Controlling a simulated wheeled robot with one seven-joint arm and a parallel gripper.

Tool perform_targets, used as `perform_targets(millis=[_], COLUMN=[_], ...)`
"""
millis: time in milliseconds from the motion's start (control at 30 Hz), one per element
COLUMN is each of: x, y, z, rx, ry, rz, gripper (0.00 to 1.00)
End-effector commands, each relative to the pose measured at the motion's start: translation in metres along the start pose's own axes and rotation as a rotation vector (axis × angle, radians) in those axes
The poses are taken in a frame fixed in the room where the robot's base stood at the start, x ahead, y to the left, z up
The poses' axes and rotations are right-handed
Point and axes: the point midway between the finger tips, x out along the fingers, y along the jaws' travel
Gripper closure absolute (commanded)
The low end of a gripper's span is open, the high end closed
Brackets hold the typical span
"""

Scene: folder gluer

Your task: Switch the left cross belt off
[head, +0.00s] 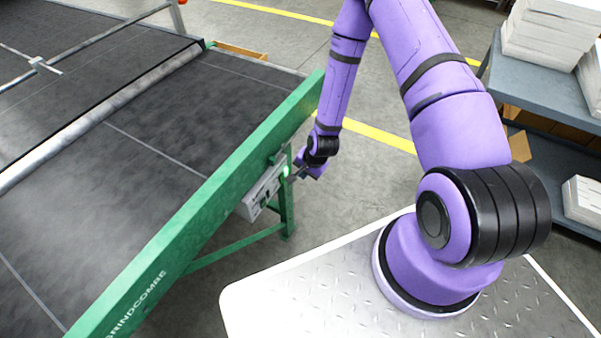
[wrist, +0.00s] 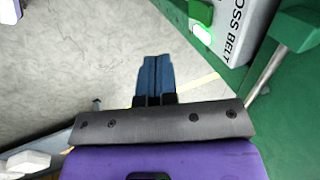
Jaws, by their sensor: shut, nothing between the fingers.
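In the wrist view the box (wrist: 240,22) shows part of a label reading "OSS BELT". A switch (wrist: 202,34) on it glows green; the glow (head: 286,171) also shows in the head view. My gripper (wrist: 157,60) has its two blue fingers together and empty, pointing at the floor beside the box. The lit switch is up and right of the fingertips in the wrist view, apart from them. The box's left part is out of the wrist view.
The dark conveyor belt (head: 140,110) fills the left of the head view, with a green side rail (head: 215,190). A green leg (head: 287,205) stands beside the box. A grey shelf (head: 548,72) with white stacks stands at right. The floor between is clear.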

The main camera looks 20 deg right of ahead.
Motion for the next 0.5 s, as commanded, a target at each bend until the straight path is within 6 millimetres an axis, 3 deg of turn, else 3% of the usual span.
perform_targets(millis=[467,500], x=[0.085,0.086], y=[0.001,-0.009], z=[0.001,0.0], rx=[-0.001,-0.004], ry=[-0.001,0.001], rz=[0.001,-0.002], gripper=[1.0,1.0])
